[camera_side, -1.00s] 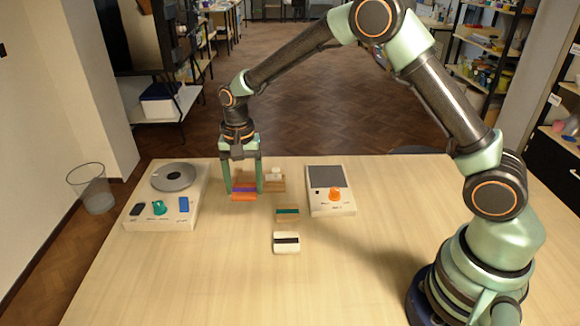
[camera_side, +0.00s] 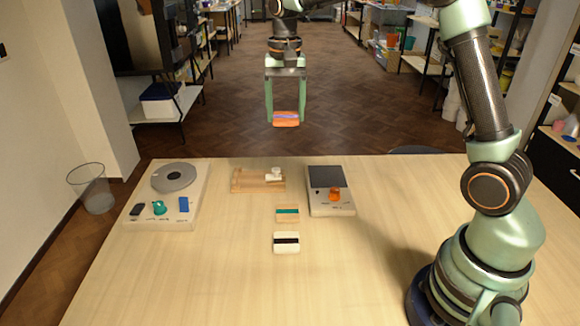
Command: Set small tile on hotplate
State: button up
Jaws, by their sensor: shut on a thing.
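My gripper (camera_side: 285,107) is shut on an orange tile with a purple stripe (camera_side: 286,119) and holds it high, seen against the floor beyond the table's back edge. A device with a dark square plate and an orange knob (camera_side: 326,177) stands at the back right of the table, its plate bare. I cannot tell for sure which of the two is the hotplate. A tan tile with a teal stripe (camera_side: 287,210) and a white tile with a dark stripe (camera_side: 286,249) lie flat mid-table.
A low wooden stand (camera_side: 247,181) with a small white piece (camera_side: 274,174) sits between the two devices. The front left of the table is clear. A wire bin (camera_side: 92,188) stands on the floor at left.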

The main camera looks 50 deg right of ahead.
jog(key=s+d+r, duration=0.1)
jog(key=s+d, duration=0.4)
jog(key=d, duration=0.6)
send_over(327, 175)
notch_tip(327, 175, down, 15)
jog(key=shift+f, duration=2.45)
jog(key=shift+f, duration=0.1)
jog(key=o, duration=1.4)
